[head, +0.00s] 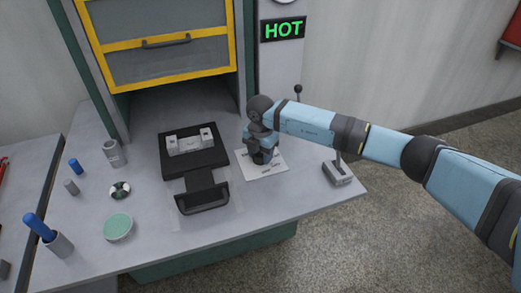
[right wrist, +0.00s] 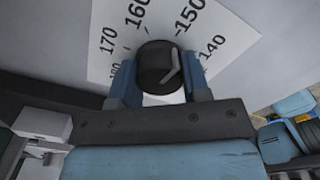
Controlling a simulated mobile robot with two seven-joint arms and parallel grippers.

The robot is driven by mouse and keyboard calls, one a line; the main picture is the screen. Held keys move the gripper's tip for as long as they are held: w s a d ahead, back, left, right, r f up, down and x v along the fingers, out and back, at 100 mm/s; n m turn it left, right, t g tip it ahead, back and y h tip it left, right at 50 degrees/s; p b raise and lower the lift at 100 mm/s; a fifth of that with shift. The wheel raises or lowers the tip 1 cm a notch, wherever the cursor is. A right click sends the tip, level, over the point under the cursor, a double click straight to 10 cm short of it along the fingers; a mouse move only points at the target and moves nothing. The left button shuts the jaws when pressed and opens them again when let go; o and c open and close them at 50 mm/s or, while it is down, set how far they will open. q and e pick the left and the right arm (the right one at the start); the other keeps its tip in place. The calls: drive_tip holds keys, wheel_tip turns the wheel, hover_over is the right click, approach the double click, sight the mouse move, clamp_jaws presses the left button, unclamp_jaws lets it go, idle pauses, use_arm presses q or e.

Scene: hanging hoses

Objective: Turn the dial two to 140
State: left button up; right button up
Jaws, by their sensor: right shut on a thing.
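The dial is a round black knob (right wrist: 155,62) with a light grey pointer mark, standing on a white scale card (right wrist: 232,42). The card carries printed numbers, among them 140, 150, 160 and 170. The pointer mark slants up and right, to the side of 150 and 140; its exact reading is unclear. My right gripper (right wrist: 160,88) is shut on the knob, one blue finger on each side. In the head view the right gripper (head: 262,155) points down over the card (head: 277,168) and hides the knob. My left gripper is out of view.
A black fixture (head: 205,182) with a grey block stands left of the card. A lever on a grey base (head: 338,174) stands to its right. A green HOT sign (head: 284,29) hangs behind. A green-lidded dish (head: 118,227) and cups stand at the left.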

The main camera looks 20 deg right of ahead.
sight(260, 153)
drive_tip(key=shift+r+m+p, duration=0.15)
drive_tip(key=shift+m+p, duration=0.3)
drive_tip(key=shift+m, duration=0.55)
drive_tip(key=shift+m+p, duration=0.7)
drive_tip(key=shift+m, duration=0.5)
drive_tip(key=shift+m+p, duration=0.6)
drive_tip(key=shift+m, duration=0.8)
drive_tip(key=o, duration=0.9)
drive_tip(key=shift+o, duration=0.2)
wheel_tip(260, 153, up, 14)
drive_tip(key=shift+f, duration=0.2)
